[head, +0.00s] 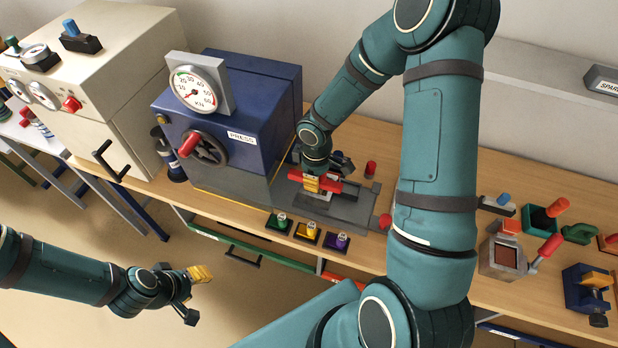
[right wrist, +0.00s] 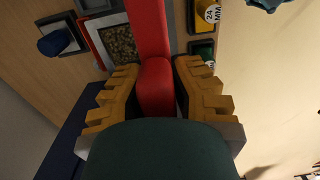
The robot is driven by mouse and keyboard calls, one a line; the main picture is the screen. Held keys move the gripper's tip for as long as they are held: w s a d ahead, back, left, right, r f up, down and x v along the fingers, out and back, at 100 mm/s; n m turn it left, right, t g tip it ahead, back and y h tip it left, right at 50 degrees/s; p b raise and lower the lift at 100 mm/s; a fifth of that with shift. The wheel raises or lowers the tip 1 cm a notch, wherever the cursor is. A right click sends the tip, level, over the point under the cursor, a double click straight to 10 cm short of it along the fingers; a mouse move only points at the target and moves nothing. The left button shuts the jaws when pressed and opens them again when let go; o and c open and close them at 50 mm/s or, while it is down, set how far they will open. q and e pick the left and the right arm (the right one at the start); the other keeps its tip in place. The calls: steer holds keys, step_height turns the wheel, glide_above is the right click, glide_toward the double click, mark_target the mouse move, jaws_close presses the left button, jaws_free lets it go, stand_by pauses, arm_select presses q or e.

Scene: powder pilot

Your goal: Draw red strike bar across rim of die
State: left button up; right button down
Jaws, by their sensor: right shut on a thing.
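The red strike bar (head: 327,187) is in my right gripper (head: 312,185), low over the grey press bed. In the right wrist view the yellow fingers (right wrist: 155,90) are shut on the red bar (right wrist: 150,35), one finger on each side. The die (right wrist: 94,40) shows there just left of the bar, with a pale rim and grainy powder (right wrist: 119,44) in its opening. The bar hides its right part. I cannot tell whether the bar touches the rim. My left gripper (head: 196,294) is open and empty, out over the floor in front of the bench.
The blue press (head: 240,110) with a dial gauge stands left of the bed. A grey box with a red handle (head: 503,260) and other tools stand right.

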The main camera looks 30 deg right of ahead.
mark_target(314, 196)
steer(key=shift+w+d+r, duration=0.1)
steer(key=shift+w+r, duration=0.05)
steer(key=shift+w, duration=0.3)
steer(key=shift+s+f+b, duration=0.2)
steer(key=shift+f+b, duration=0.45)
steer(key=shift+f, duration=0.4)
step_height(314, 196, down, 3)
steer(key=shift+w+f+b, duration=0.1)
steer(key=shift+b, duration=1)
arm_select(q)
step_height(314, 196, down, 6)
steer(key=b, duration=0.2)
steer(key=shift+w, duration=0.4)
arm_select(e)
steer(key=shift+f, duration=1.25)
arm_select(q)
steer(key=shift+d+f+b, duration=0.1)
steer(key=shift+f+b, duration=0.05)
steer(key=shift+b, duration=0.2)
steer(key=shift+r+p, duration=0.4)
steer(key=shift+r, duration=0.05)
arm_select(e)
steer(key=shift+w+d, duration=0.4)
steer(key=shift+d, duration=0.05)
arm_select(q)
steer(key=shift+r, duration=0.2)
arm_select(e)
steer(key=shift+w+d, duration=0.25)
steer(key=shift+d, duration=0.05)
